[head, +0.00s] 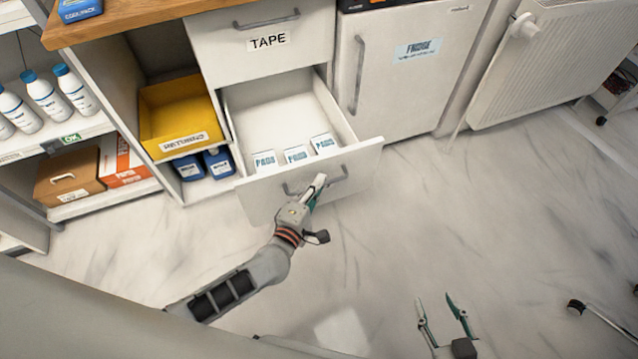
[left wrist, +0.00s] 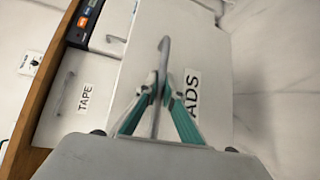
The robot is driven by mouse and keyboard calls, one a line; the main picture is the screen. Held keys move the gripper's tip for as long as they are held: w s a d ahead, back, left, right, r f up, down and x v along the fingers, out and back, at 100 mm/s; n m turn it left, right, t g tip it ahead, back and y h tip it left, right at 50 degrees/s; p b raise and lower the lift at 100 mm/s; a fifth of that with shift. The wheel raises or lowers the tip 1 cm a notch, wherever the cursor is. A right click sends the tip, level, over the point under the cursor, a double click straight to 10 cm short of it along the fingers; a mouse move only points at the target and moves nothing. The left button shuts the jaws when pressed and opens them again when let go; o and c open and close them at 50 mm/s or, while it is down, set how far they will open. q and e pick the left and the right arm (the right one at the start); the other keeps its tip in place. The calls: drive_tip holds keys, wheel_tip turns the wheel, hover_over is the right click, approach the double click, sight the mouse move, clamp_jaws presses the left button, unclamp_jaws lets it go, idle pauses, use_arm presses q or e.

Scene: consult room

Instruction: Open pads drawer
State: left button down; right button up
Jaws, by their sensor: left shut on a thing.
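The pads drawer (head: 360,162) is pulled out below the TAPE drawer (head: 262,52), with its inside in view in the head view. Several white packs labelled PADS (head: 296,155) stand inside it near the front. My left gripper (head: 316,186) is shut on the drawer's grey bar handle (head: 338,176). In the left wrist view the fingers (left wrist: 160,92) close around the handle (left wrist: 163,50), beside a partly covered label reading "ADS" (left wrist: 192,95). My right gripper (head: 440,308) is low at the right in the head view, its two fingers apart and empty, away from the drawer.
A white fridge (head: 395,80) stands right of the drawers, with a radiator (head: 550,65) beyond it. A yellow bin (head: 180,115), blue bottles (head: 217,162) and shelves are at the left. The floor (head: 480,210) in front is mostly clear. Thin wheeled legs (head: 600,318) show at the lower right.

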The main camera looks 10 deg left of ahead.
drive_tip(key=shift+w, duration=0.1)
use_arm(q)
drive_tip(key=c, duration=2.4)
unclamp_jaws()
drive_tip(key=shift+c, duration=0.2)
use_arm(e)
drive_tip(key=shift+w+r, duration=0.1)
